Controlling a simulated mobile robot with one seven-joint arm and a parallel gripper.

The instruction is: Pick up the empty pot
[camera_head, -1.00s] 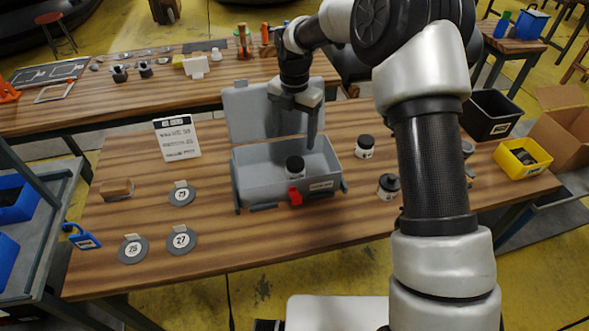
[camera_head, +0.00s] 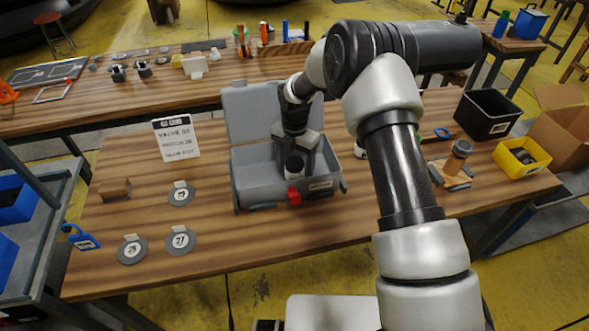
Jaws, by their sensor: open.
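A small pot with a dark lid and pale body (camera_head: 294,168) stands upright inside the open grey case (camera_head: 262,187). My gripper (camera_head: 295,161) is down inside the case, open, with its fingers on either side of this pot. I cannot tell whether the fingers touch it. A second pot (camera_head: 360,152) shows only as a sliver on the table right of the case, mostly hidden by my arm. I cannot tell from here which pot is empty.
The case's raised lid (camera_head: 250,112) stands behind my gripper, and a red latch (camera_head: 294,195) is at its front. A yellow bin (camera_head: 521,158) and black bin (camera_head: 487,114) stand right.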

